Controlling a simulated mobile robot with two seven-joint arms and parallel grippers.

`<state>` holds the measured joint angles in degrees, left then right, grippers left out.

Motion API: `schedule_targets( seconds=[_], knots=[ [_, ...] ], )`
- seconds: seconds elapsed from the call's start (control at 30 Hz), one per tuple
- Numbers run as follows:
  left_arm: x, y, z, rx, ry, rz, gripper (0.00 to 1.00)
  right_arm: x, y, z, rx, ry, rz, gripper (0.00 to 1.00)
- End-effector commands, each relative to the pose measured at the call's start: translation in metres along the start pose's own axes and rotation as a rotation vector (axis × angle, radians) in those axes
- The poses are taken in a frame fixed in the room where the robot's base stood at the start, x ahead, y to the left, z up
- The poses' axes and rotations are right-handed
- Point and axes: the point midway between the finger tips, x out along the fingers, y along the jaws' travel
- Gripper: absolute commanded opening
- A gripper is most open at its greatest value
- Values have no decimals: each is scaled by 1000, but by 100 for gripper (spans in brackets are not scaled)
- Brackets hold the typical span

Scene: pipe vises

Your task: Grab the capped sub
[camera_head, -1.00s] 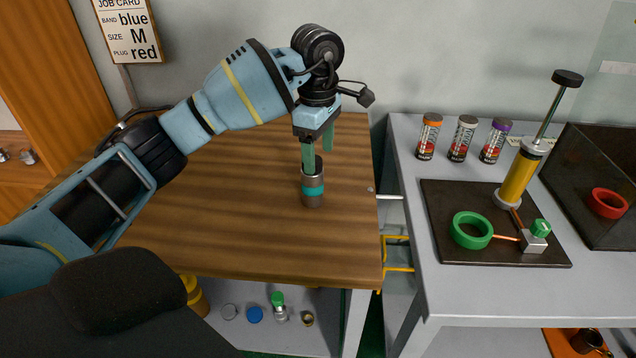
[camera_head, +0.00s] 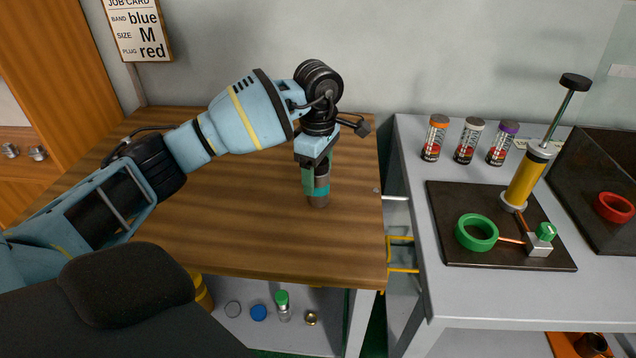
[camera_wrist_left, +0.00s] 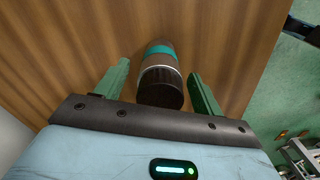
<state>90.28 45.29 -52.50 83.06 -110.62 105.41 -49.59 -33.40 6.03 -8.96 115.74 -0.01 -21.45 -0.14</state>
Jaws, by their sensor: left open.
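The capped sub is a dark grey cylinder with a teal band (camera_head: 319,190), standing on the wooden table (camera_head: 230,240). In the left wrist view the sub (camera_wrist_left: 159,72) shows its dark knurled end toward me. My left gripper (camera_head: 318,175) is lowered over the sub's upper part. In the left wrist view its green fingers (camera_wrist_left: 158,80) are open, one on each side of the sub, with a visible gap on both sides. The upper part of the sub is partly hidden by the gripper in the head view. My right gripper is not in view.
A grey bench (camera_head: 410,150) to the right holds several small cans, a black tray (camera_head: 455,250) with a green ring (camera_head: 476,233) and a yellow pump (camera_head: 525,178). A shelf below holds small caps. The table around the sub is clear.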

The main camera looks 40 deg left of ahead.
Motion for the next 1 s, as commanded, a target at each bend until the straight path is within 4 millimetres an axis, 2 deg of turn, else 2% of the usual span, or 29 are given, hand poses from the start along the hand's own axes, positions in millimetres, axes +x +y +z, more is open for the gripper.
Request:
schedule_targets(
  seconds=[0.1, 0.37, 0.47, 0.83, 0.87, 1.0],
  knots=[
    [11, 0, 1, 1, 0, 0, 68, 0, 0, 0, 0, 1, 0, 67],
    [14, 0, 1, 2, 0, 1, 68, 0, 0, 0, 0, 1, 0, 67],
    [14, 0, 1, 2, 0, 1, 58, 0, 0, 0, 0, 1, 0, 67],
    [14, 0, 1, 2, 0, 1, 9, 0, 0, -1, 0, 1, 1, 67],
    [14, 0, 1, 2, -1, 1, 6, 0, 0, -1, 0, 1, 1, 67],
    [13, 0, 1, 2, -2, 3, 6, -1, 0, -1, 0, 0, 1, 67]
  ],
)
